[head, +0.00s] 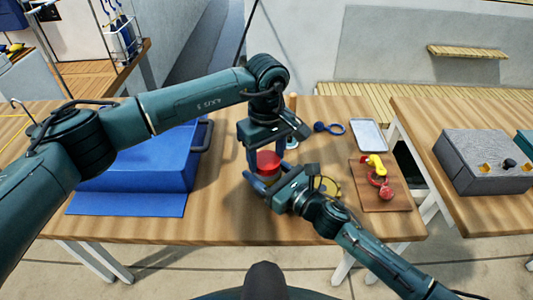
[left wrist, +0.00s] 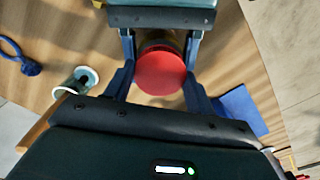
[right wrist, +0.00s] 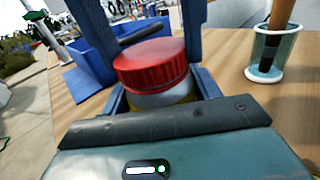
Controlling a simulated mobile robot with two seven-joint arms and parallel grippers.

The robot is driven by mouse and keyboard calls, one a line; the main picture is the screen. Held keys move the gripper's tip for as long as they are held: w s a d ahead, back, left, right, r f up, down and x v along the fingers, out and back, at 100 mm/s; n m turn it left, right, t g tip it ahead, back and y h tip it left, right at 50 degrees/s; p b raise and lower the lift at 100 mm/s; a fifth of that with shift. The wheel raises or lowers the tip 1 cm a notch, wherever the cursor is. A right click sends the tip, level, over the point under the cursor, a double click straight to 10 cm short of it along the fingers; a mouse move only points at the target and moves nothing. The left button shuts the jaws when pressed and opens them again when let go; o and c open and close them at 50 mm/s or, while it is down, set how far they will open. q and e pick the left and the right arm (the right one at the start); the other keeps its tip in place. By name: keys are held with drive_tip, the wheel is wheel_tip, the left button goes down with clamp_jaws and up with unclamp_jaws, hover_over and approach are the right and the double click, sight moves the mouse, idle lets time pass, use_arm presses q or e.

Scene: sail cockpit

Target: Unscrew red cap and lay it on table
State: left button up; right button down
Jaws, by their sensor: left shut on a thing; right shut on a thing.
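The red cap (head: 268,162) sits on top of a jar that stands on the wooden table. The jar's pale neck and yellowish lower part (right wrist: 165,97) show under the cap in the right wrist view. My left gripper (head: 270,155) points down from above, its fingers on opposite sides of the cap; the cap (left wrist: 161,73) shows between them in the left wrist view. My right gripper (head: 266,184) reaches in low from the right and is shut on the jar below the cap. It hides most of the jar in the head view.
A blue case (head: 150,165) stands left of the jar. A cup (right wrist: 268,55) with a wooden-handled tool stands behind it. A round yellow item (head: 330,187) lies partly behind my right arm. Rightward are a brown board (head: 375,200) with a yellow-and-red item and a metal tray (head: 370,135).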

use_arm(q)
drive_tip(key=n, duration=0.6)
drive_tip(key=shift+n, duration=0.3)
drive_tip(key=n, duration=1.2)
drive_tip(key=shift+n, duration=0.3)
drive_tip(key=n, duration=1)
drive_tip(key=shift+r+n, duration=0.1)
drive_tip(key=shift+n, duration=0.2)
drive_tip(key=n, duration=0.8)
drive_tip(key=shift+n, duration=0.3)
drive_tip(key=n, duration=0.4)
